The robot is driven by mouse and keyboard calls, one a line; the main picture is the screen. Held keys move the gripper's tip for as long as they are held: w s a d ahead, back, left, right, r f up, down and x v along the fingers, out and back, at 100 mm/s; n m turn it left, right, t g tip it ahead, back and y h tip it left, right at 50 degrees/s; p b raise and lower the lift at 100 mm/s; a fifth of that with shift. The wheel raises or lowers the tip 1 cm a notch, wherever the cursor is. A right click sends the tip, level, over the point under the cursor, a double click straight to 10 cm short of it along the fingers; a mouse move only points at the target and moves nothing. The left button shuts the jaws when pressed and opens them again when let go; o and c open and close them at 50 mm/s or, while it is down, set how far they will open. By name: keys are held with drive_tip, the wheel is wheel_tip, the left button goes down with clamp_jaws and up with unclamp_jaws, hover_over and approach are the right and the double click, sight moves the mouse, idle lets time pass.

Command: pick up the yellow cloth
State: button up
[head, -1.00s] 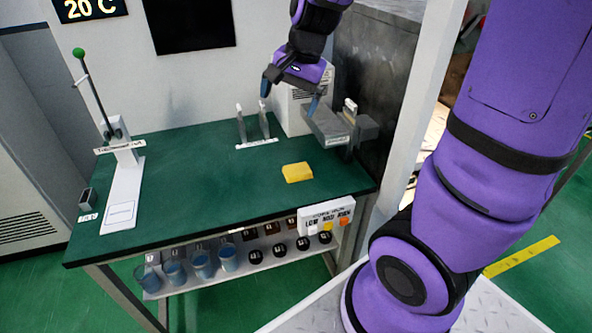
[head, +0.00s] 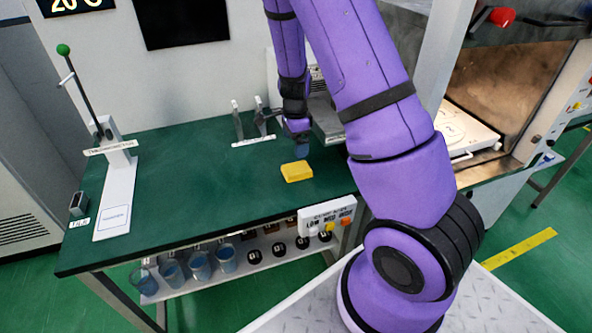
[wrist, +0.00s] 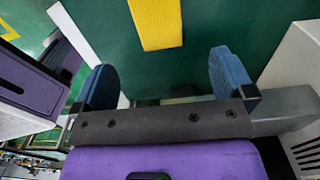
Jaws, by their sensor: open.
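The yellow cloth (head: 296,171) lies folded as a small block on the green table top (head: 180,185), near the middle right of the table. In the wrist view the cloth (wrist: 157,22) shows at the top, ahead of the fingers and between their lines. My gripper (head: 298,145) is above the table just behind the cloth in the head view, pointing down. In the wrist view my gripper (wrist: 166,82) has its two blue fingers wide apart with nothing between them. The fingers are apart from the cloth.
A lever stand with a green knob (head: 63,49) is at the left. An upright holder (head: 238,122) stands behind the cloth. A shelf below the table holds blue cups (head: 199,264) and black knobs. An open chamber with a white plate (head: 462,130) is at the right. The table's middle left is clear.

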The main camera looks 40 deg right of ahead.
sight(297, 168)
drive_tip(key=f, duration=1)
drive_tip(key=shift+s+d+f, duration=0.15)
drive_tip(key=shift+s+f, duration=0.05)
drive_tip(key=shift+f, duration=0.2)
drive_tip(key=c, duration=1)
drive_tip(key=shift+r, duration=0.15)
